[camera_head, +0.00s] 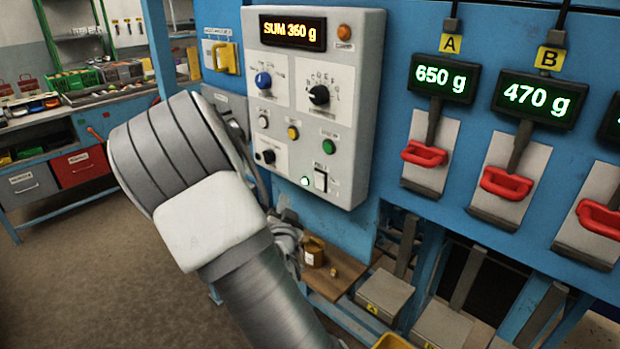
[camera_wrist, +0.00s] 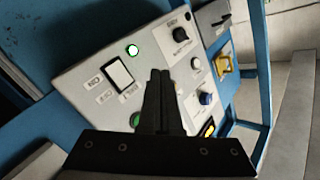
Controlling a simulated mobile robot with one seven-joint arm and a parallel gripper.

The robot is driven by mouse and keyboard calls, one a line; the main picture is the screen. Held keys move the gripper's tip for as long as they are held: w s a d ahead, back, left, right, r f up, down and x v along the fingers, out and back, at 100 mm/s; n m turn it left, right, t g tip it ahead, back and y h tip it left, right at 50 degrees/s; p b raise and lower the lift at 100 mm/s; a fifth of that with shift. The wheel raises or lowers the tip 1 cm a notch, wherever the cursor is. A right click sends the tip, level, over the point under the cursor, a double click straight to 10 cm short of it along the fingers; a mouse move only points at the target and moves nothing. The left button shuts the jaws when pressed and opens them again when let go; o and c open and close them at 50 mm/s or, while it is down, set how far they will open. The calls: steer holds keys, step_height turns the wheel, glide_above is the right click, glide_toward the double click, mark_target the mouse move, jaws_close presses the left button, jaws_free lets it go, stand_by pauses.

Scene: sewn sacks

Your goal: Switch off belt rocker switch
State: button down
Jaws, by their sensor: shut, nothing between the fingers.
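The grey control panel (camera_head: 352,100) is on the blue wall in the head view. A white rocker switch (camera_head: 320,180) sits near its lower right corner, beside a lit lamp (camera_head: 305,181). In the wrist view the white rocker (camera_wrist: 118,74) shows in a dark frame, with small labels beside it and the glowing lamp (camera_wrist: 132,50) close by. My gripper (camera_wrist: 159,74) is shut and empty, in front of the panel. Its fingertips appear to the right of the rocker in the wrist view; contact cannot be told. My arm hides most of the gripper in the head view.
The panel also carries a green button (camera_head: 328,147), a blue knob (camera_head: 263,80), a black dial (camera_head: 319,94) and a "SUM 360 g" display (camera_head: 292,32). Red handles (camera_head: 424,154) and weight displays (camera_head: 444,77) are to the right. A workbench (camera_head: 110,95) stands far left.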

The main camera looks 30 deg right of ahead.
mark_target(319, 181)
steer(key=shift+d, duration=0.1)
steer(key=w+d+r+p, duration=0.1)
steer(key=w+d, duration=0.2)
steer(key=d, duration=0.5)
stand_by(0.4)
steer(key=shift+d, duration=0.1)
steer(key=shift+d, duration=0.1)
stand_by(1.8)
steer(key=shift+w+d+r, duration=0.1)
steer(key=shift+w+d, duration=0.05)
steer(key=shift+d, duration=0.1)
steer(key=shift+w+d+b, duration=0.1)
steer(key=shift+d+b, duration=0.25)
steer(key=shift+b, duration=0.15)
stand_by(0.5)
steer(key=shift+a, duration=0.1)
